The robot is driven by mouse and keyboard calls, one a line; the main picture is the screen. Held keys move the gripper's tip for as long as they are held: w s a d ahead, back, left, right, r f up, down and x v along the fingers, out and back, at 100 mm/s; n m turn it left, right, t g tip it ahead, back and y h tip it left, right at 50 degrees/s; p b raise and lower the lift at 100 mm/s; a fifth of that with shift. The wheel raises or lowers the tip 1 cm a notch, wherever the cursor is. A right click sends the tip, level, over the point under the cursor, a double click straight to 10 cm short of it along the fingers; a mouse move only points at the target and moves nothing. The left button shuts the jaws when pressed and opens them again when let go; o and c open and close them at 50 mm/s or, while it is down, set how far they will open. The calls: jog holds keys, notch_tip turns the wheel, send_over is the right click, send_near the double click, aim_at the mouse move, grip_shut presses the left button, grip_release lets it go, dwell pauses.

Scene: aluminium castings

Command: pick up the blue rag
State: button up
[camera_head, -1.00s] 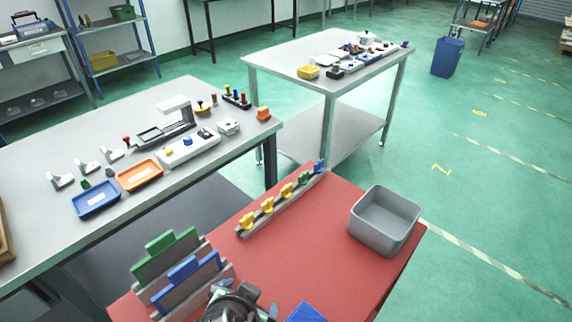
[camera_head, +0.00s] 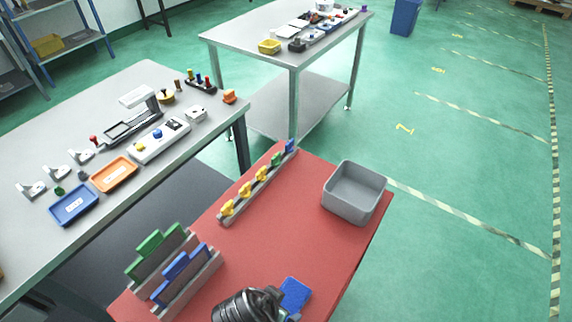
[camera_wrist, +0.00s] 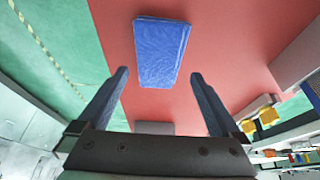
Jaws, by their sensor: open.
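The blue rag (camera_head: 295,294) lies flat on the red table top (camera_head: 262,248), near its front right edge. In the wrist view the rag (camera_wrist: 160,52) is a folded blue rectangle lying ahead of and between my fingers. My gripper (camera_wrist: 160,85) is open and empty, its two dark fingers spread wide, with the rag beyond the fingertips and apart from them. In the head view my dark wrist (camera_head: 250,304) is just left of the rag and hides part of it; the fingers are not clear there.
A grey bin (camera_head: 355,190) stands at the table's right corner. A rail with yellow, green and blue clips (camera_head: 246,190) runs along the left side. Green and blue upright plates (camera_head: 178,268) stand left of my arm. The red surface between them is bare.

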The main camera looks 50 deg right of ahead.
aim_at(286, 304)
jog(key=shift+x, duration=2.55)
jog(key=shift+s, duration=0.15)
jog(key=c, duration=1.1)
